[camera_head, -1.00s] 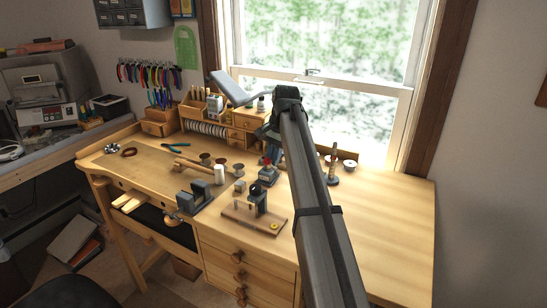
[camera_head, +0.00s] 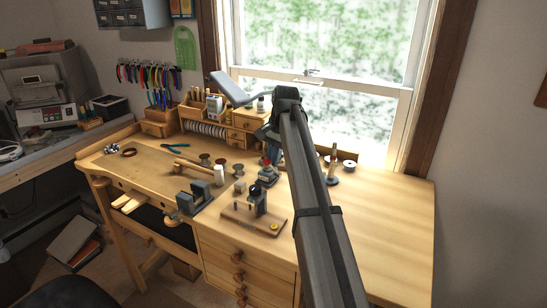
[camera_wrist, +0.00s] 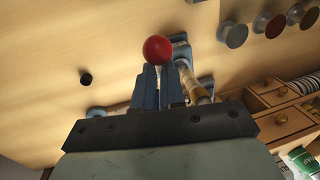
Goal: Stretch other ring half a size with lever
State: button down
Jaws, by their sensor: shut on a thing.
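The ring stretcher (camera_head: 267,178) stands on the bench, a small blue-grey tool with a red part on it. In the wrist view its blue-grey base (camera_wrist: 180,43) and a pale, banded column (camera_wrist: 192,83) show beside my fingers. Its lever ends in a red ball knob (camera_wrist: 158,49). My gripper (camera_wrist: 160,75) points down at the tool, its two fingers close together and shut on the lever just by the knob. The lever's shaft is mostly hidden by the fingers. In the head view my arm partly covers this spot. I cannot make out a ring on the stretcher.
A tapered mandrel on a stand (camera_head: 333,165) is right of my arm. Left are round discs (camera_head: 221,161), a white cylinder (camera_head: 219,174) and a vise-like block (camera_head: 195,198). A wooden board with a dark tool (camera_head: 240,218) lies in front. The bench's right side is clear.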

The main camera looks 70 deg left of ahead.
jog(key=c, duration=1.5)
grip_release()
jog(key=shift+a+f, duration=0.25)
jog(key=shift+a, duration=0.15)
jog(key=shift+o, duration=1.4)
jog(key=shift+d+r, duration=0.1)
jog(key=shift+d, duration=0.1)
notch_tip(320, 180, up, 14)
jog(key=w+d, duration=0.1)
jog(key=shift+w+d+f, duration=0.2)
jog(key=shift+w+d, duration=0.2)
jog(key=shift+o, duration=0.7)
jog(key=shift+s+d+f, duration=0.1)
jog(key=shift+s+f, duration=0.05)
jog(key=shift+f, duration=0.05)
jog(key=shift+o, duration=0.7)
jog(key=s+f, duration=0.1)
jog(key=s+f+m, duration=0.1)
jog(key=f, duration=0.1)
jog(key=shift+s+d+t, duration=0.25)
jog(key=shift+d+t, duration=0.15)
jog(key=f, duration=0.4)
jog(key=a+f, duration=0.1)
jog(key=f, duration=0.4)
jog(key=s+f, duration=0.1)
jog(key=f, duration=0.3)
jog(key=shift+a+f, duration=0.2)
jog(key=shift+a, duration=0.05)
